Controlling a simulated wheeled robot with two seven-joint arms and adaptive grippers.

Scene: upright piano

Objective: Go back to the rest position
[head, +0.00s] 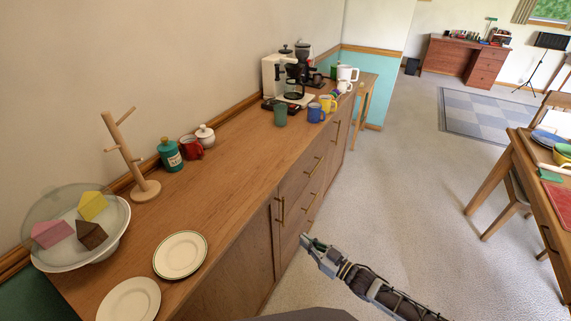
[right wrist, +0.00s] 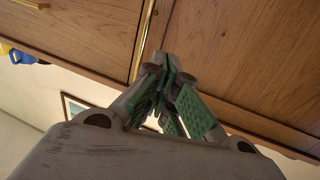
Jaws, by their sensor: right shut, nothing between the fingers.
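My right gripper (head: 306,241) shows in the head view in front of the wooden sideboard (head: 225,165), beside its brass door handles. It is shut and empty. In the right wrist view its fingers (right wrist: 165,75) meet in front of a brass handle (right wrist: 147,35) on the cabinet front. I cannot tell whether they touch it. My left gripper is in no view. No piano shows.
On the sideboard are a bowl (head: 118,245) with cake-like wedges, two plates (head: 181,255), a wooden mug tree (head: 145,190), mugs and a coffee machine (head: 297,75). A table (head: 520,160) stands at right. The carpet (head: 390,190) between is clear.

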